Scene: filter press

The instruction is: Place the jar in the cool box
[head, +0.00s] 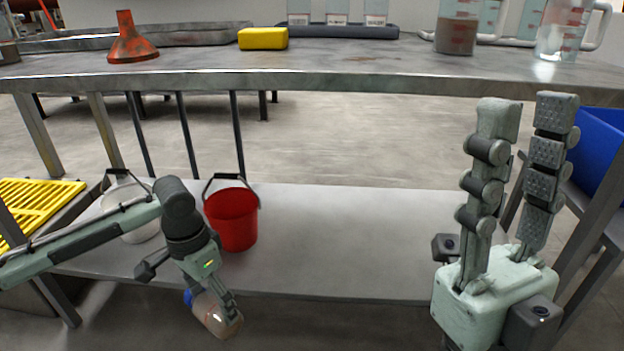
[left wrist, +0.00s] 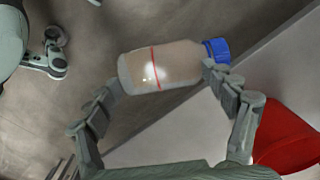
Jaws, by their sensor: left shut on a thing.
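The jar (head: 211,316), a clear bottle with a blue cap, brownish contents and a red line, is held by my left gripper (head: 225,310) low in front of the bench's lower shelf. In the left wrist view the jar (left wrist: 160,68) lies sideways between the two fingertips, one at its base and one by the cap. My right gripper (head: 526,108) points up at the right, its fingers apart with nothing between them. A blue open box (head: 598,150) is partly in view at the right edge; I cannot tell whether it is the cool box.
A red bucket (head: 232,219) and a white bucket (head: 128,208) stand on the lower shelf (head: 340,240). The bench top (head: 330,68) holds an orange funnel (head: 131,40), a yellow sponge (head: 263,39) and measuring jugs (head: 457,30). A yellow grating (head: 35,205) is at left. The shelf's middle is clear.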

